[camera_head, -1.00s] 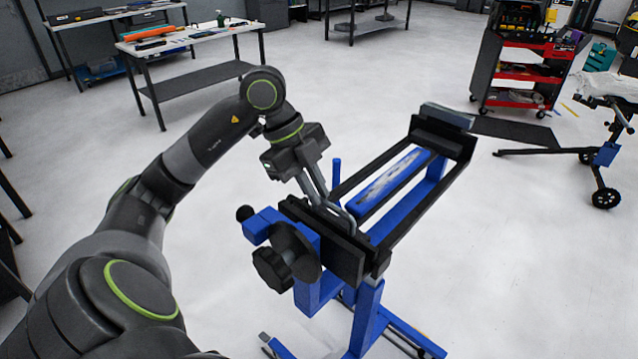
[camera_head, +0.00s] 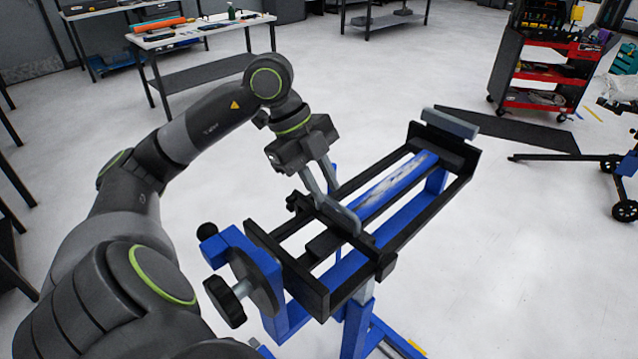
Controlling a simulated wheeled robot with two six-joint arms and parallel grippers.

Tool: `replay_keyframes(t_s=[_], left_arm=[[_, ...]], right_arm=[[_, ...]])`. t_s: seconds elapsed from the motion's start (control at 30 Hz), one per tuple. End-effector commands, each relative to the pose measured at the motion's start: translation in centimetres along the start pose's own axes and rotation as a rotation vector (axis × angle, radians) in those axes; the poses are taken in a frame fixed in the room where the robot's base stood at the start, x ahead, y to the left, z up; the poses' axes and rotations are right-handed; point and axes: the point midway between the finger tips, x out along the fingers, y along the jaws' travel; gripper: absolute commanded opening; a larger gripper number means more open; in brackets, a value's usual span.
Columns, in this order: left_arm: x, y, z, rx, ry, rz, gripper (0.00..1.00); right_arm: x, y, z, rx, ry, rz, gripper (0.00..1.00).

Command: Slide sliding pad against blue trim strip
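The blue trim strip (camera_head: 398,183) lies lengthwise between the black rails of a blue and black clamp stand, with a pale, worn-looking patch on its top. The sliding pad (camera_head: 326,243) is a dark crosspiece spanning the rails at the strip's near end. My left gripper (camera_head: 340,213) reaches down to the pad from above, its grey fingers at the pad and the strip's near end. The fingers hide where pad and strip meet, so I cannot tell if they touch. Whether the fingers grip the pad is unclear. My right gripper is out of view.
A black hand knob (camera_head: 228,300) and round plate sit at the stand's near end. A grey-topped end block (camera_head: 450,124) closes its far end. A red tool cart (camera_head: 545,90) stands at the back right, and a white workbench (camera_head: 200,32) at the back left. The floor around the stand is mostly clear.

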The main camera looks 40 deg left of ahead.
Motion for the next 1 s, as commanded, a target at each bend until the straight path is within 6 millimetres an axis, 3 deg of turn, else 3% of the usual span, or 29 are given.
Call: replay_keyframes(t_s=[0.1,0.33,0.63,0.77,1.0], left_arm=[[-0.1,-0.1,0.0,0.000,0.000,-0.002,0.33],[0.0,0.1,0.0,0.000,0.000,0.003,0.33],[-0.5,0.1,0.1,0.000,-0.002,0.006,0.33],[-1.9,0.1,0.1,0.001,-0.005,0.004,0.33],[-6.0,0.1,0.1,-0.001,-0.005,0.002,0.33]], right_arm=[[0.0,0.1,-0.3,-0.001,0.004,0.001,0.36],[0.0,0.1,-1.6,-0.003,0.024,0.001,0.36],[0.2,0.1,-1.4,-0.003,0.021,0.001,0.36],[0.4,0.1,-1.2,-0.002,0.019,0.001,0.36],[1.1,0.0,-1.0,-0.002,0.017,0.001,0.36]])
